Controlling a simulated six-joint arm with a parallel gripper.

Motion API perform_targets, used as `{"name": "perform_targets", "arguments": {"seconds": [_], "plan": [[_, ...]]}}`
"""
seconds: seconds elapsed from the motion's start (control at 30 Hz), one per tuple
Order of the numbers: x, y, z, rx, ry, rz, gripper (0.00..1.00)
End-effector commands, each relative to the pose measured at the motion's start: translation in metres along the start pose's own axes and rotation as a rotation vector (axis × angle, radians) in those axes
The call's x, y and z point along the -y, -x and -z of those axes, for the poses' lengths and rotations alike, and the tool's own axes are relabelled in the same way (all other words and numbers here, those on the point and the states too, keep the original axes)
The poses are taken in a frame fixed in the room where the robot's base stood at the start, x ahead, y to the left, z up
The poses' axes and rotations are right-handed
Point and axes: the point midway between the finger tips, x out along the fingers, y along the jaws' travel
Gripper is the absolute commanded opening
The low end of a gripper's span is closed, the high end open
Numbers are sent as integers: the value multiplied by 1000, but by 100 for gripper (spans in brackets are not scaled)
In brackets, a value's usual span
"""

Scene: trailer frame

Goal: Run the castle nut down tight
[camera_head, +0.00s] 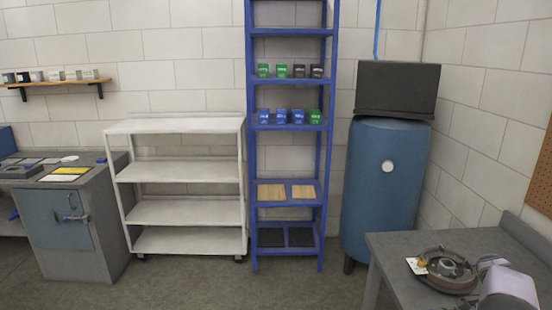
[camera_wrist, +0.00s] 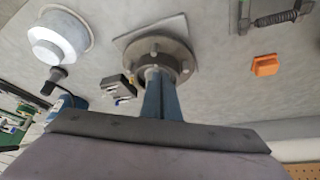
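A round hub (camera_wrist: 160,52) with a ring of studs sits on a grey square plate in the upper middle of the wrist view. In the head view a dark round assembly (camera_head: 447,268) rests on the bench at the right. My gripper (camera_wrist: 158,76) reaches to the hub's centre, its blue fingers close together there. The castle nut cannot be made out; the fingertips and hub centre hide that spot. Whether the fingers are shut on anything is unclear. My pale arm shows at the lower right of the head view.
On the grey bench (camera_head: 400,250) the wrist view shows a pale round part (camera_wrist: 62,38), an orange block (camera_wrist: 265,65), a spring part (camera_wrist: 278,17) and a small black item (camera_wrist: 117,86). A white cart (camera_head: 185,125), blue rack (camera_head: 288,125) and blue tank (camera_head: 385,190) stand behind.

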Motion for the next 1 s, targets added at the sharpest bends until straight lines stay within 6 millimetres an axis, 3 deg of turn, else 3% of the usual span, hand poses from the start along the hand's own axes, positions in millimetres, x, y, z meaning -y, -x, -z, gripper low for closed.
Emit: {"name": "perform_targets", "arguments": {"seconds": [1.0], "plan": [[1,11,-2,-2,0,2,0]]}}
